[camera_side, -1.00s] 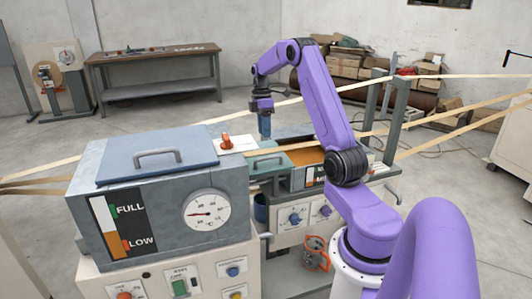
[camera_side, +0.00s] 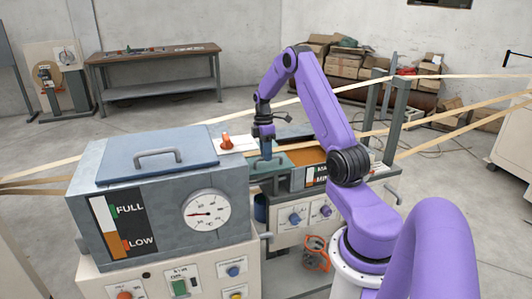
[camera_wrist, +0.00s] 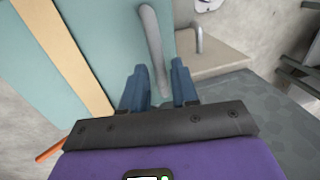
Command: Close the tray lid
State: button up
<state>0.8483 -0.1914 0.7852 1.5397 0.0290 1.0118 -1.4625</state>
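The tray lid (camera_side: 262,187) is a teal-green plate over the left part of the glue tray (camera_side: 298,178); orange-brown contents (camera_side: 306,157) show uncovered to its right in the side view. The lid also fills the left of the wrist view (camera_wrist: 115,35), with a grey bar handle (camera_wrist: 151,42) on it. My gripper (camera_side: 266,157) points down just over the lid. In the wrist view its two blue fingers are apart (camera_wrist: 160,80), with the near end of the handle in line with the gap. I cannot tell whether they touch it.
A pale wooden strip (camera_wrist: 65,50) crosses above the lid. A large grey tank (camera_side: 150,210) with a blue handled lid (camera_side: 155,155) stands to the left. A small grey bent rod (camera_wrist: 199,38) rises right of the lid in the wrist view.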

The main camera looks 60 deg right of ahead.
grip_shut()
jog(key=s+d, duration=1.3)
jog(key=shift+s+d+r, duration=0.1)
jog(key=shift+s+d, duration=0.05)
jog(key=shift+o, duration=1)
grip_release()
jog(key=shift+o, duration=0.9)
notch_tip(320, 180, up, 17)
jog(key=w+d, duration=0.2)
jog(key=shift+w, duration=0.25)
jog(key=shift+d, duration=0.1)
